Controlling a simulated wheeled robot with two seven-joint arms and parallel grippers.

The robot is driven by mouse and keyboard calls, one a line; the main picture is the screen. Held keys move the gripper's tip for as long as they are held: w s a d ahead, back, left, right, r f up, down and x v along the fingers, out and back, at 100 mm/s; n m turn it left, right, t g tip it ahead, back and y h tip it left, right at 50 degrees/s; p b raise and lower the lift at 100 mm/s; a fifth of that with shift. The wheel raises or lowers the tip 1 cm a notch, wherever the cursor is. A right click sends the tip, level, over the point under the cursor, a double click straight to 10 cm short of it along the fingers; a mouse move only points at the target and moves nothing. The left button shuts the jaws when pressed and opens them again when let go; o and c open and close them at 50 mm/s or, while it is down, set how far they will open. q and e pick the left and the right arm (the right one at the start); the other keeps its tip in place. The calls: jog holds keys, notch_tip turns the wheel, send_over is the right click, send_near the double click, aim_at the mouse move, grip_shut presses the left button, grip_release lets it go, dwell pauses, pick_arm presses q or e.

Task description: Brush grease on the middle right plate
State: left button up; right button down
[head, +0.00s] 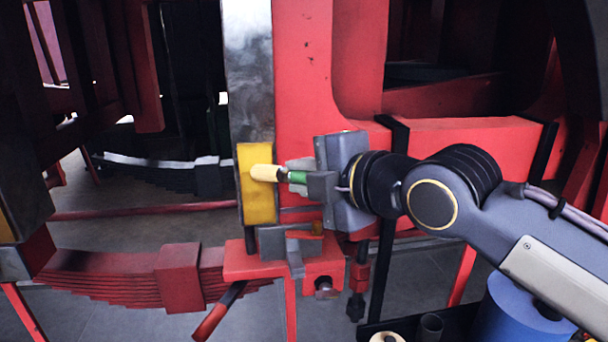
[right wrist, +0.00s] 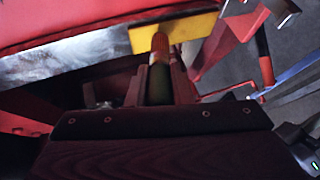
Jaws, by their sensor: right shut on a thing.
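A tall steel plate (head: 248,75) stands upright against the red frame, left of centre. Its lower end is a yellow, grease-coloured section (head: 259,205). My right gripper (head: 312,182) is shut on a brush with a green handle and a pale tip (head: 266,173). The brush points left, and its tip overlaps the upper yellow section; it looks to be touching or very close. The right wrist view shows the brush (right wrist: 160,75) between the fingers, its tip against the yellow section (right wrist: 195,34), beside the bare steel (right wrist: 60,60). My left gripper is not in view.
Red frame beams (head: 470,140) stand close behind my right arm. A grey clamp-like part (head: 275,240) and red bracket (head: 240,262) lie just below the yellow section. A red leaf spring (head: 120,275) is at lower left. A blue roll (head: 515,310) stands at lower right.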

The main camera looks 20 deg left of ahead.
notch_tip(320, 180, down, 11)
jog(key=b, duration=0.8)
jog(key=shift+b, duration=0.4)
jog(key=shift+s+d+b, duration=0.5)
jog(key=shift+s+b, duration=0.05)
jog(key=shift+s, duration=0.3)
jog(key=shift+s+d+b, duration=0.55)
jog(key=shift+s, duration=0.3)
jog(key=shift+s+d+b, duration=0.5)
jog(key=shift+s+b, duration=0.05)
jog(key=shift+s, duration=0.3)
